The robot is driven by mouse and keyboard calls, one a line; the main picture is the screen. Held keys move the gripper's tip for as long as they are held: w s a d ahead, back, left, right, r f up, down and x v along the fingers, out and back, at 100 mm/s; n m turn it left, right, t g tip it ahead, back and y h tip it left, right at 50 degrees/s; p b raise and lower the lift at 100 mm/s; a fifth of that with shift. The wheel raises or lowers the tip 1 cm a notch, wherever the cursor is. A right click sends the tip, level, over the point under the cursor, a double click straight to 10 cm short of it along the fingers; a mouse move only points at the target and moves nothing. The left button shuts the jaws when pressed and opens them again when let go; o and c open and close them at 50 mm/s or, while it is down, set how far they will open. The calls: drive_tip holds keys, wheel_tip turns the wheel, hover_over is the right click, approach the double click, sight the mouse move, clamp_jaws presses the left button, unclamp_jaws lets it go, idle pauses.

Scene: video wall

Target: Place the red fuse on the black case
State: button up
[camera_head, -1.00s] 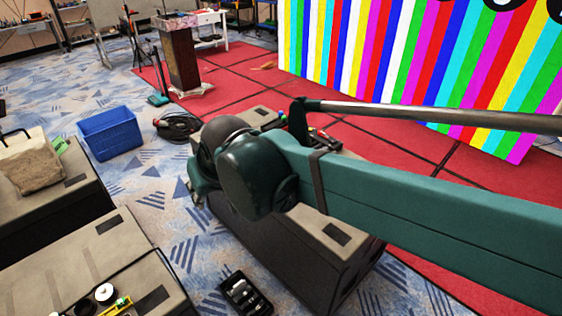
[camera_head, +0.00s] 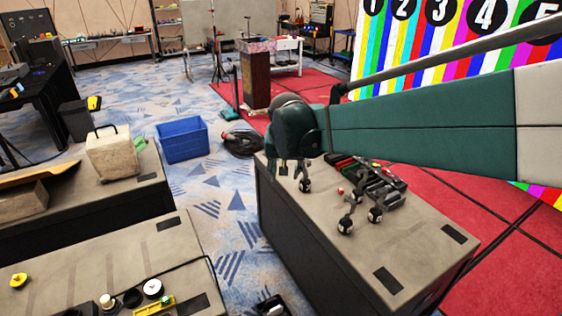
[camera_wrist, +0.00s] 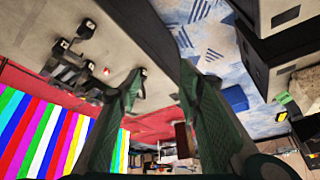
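A small red piece (camera_head: 341,191), which may be the red fuse, lies on the grey top of a large black-sided case (camera_head: 300,240) in the middle of the head view. It also shows tiny in the wrist view (camera_wrist: 106,72). More red bits are in or beside a dark holder (camera_head: 378,184) on that top; I cannot tell which is the fuse. My gripper (camera_wrist: 158,68) is open, with its two green fingers well apart and nothing between them. In the head view it is at the far left end of this case, partly hidden by my arm.
Several dark knobbed parts (camera_head: 346,226) stand on the case top near the red piece. Other grey-topped cases (camera_head: 60,270) stand at left, with small parts on the nearest. A blue bin (camera_head: 181,139) and cable coil (camera_head: 240,142) are on the floor. The case's front right top is mostly clear.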

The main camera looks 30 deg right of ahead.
drive_tip(key=w+d+f+m+g, duration=0.1)
drive_tip(key=w+d+f+m, duration=0.25)
drive_tip(key=w+d, duration=0.55)
drive_tip(key=m+g+h, duration=0.2)
drive_tip(key=m+g, duration=0.2)
drive_tip(key=m, duration=0.3)
hover_over(340, 192)
drive_tip(key=a, duration=0.2)
wheel_tip(340, 192, down, 24)
drive_tip(key=shift+w+a+f, duration=0.2)
drive_tip(key=shift+f, duration=0.05)
drive_tip(key=shift+x, duration=1.3)
